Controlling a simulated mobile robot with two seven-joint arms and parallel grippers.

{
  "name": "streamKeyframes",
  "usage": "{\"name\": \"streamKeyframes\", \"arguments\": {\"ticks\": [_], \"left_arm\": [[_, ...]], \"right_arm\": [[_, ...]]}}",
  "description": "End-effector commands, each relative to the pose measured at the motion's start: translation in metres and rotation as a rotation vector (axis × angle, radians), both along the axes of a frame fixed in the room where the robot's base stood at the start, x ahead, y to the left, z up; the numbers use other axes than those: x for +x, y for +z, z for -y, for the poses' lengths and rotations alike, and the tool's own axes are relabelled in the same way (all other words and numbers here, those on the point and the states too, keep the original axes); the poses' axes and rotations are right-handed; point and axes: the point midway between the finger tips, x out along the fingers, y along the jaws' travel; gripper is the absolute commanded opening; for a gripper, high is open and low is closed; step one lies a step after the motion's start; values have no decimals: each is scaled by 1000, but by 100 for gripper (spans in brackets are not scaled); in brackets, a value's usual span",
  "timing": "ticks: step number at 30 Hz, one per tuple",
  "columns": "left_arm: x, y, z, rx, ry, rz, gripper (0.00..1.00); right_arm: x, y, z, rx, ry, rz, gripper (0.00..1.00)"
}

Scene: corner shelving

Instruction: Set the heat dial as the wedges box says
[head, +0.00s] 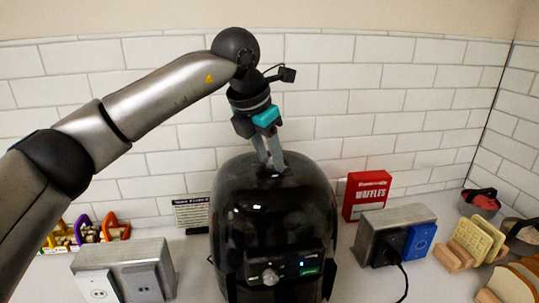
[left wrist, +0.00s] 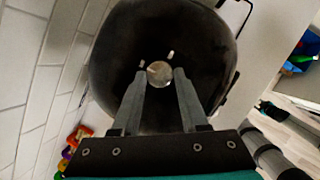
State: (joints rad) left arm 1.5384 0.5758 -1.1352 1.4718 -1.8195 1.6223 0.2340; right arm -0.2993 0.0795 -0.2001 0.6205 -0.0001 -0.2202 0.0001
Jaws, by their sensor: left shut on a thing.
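A black rounded appliance (head: 272,215) stands on the counter. A pale round knob (left wrist: 159,73) sits on its dark top in the left wrist view. My left gripper (head: 270,165) reaches down onto the top from above, and its fingers (left wrist: 159,72) are shut on the knob. The red box (head: 366,196) behind at right reads "WAFFLES". No wedges box can be made out. My right gripper is out of view.
A black-and-white text card (head: 190,212) stands behind at left. Metal socket boxes (head: 127,272) flank the appliance, the right one (head: 395,216) with a plugged black cord. A rack with bread slices (head: 474,240) stands at right. Coloured items (head: 87,233) stand at left.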

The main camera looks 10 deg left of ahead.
Motion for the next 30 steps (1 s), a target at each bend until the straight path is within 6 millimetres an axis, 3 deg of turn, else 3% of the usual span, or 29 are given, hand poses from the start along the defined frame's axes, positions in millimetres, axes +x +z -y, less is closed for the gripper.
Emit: {"name": "streamKeyframes", "arguments": {"ticks": [14,30], "left_arm": [[0,1,-1,-1,-54,-1,0],[4,4,-5,-3,-484,-2,0]], "right_arm": [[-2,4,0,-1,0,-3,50],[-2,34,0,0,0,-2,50]]}}
